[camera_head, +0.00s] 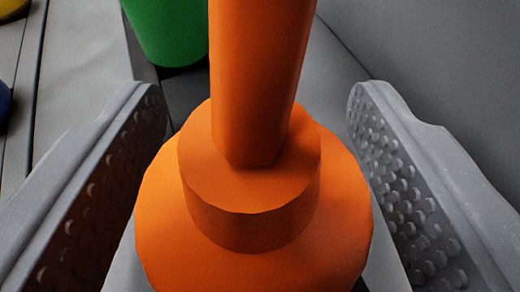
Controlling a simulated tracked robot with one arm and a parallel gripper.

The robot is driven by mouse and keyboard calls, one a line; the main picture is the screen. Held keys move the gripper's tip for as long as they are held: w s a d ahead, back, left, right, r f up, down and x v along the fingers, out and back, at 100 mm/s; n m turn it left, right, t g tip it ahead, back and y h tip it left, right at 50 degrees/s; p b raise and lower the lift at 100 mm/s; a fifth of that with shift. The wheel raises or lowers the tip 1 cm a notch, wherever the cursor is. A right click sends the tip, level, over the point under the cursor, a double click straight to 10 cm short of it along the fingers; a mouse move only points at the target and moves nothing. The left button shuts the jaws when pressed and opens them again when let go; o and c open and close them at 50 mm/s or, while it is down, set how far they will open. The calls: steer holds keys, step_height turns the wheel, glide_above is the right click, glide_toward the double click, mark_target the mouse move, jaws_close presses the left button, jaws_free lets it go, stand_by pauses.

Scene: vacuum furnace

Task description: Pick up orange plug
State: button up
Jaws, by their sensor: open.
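The orange plug (252,205) fills the middle of the head camera view. It has a wide round base, a narrower collar and a tall post that runs out of the top of the frame. My gripper (257,105) is open, with one dimpled grey finger to the left of the plug and the other to the right. The plug is between the fingers in the picture, with a visible gap on each side of the post. Contact at the lower base cannot be told. The bottom of the base is cut off by the frame.
A green object (167,30) stands behind the plug at the upper left. A yellow object (12,6) and a dark blue one (4,105) show in part at the left edge. The grey surface at the upper right (425,65) is clear.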

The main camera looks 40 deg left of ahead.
steer(key=c, duration=1.1)
steer(key=shift+o, duration=0.2)
steer(key=shift+r, duration=0.1)
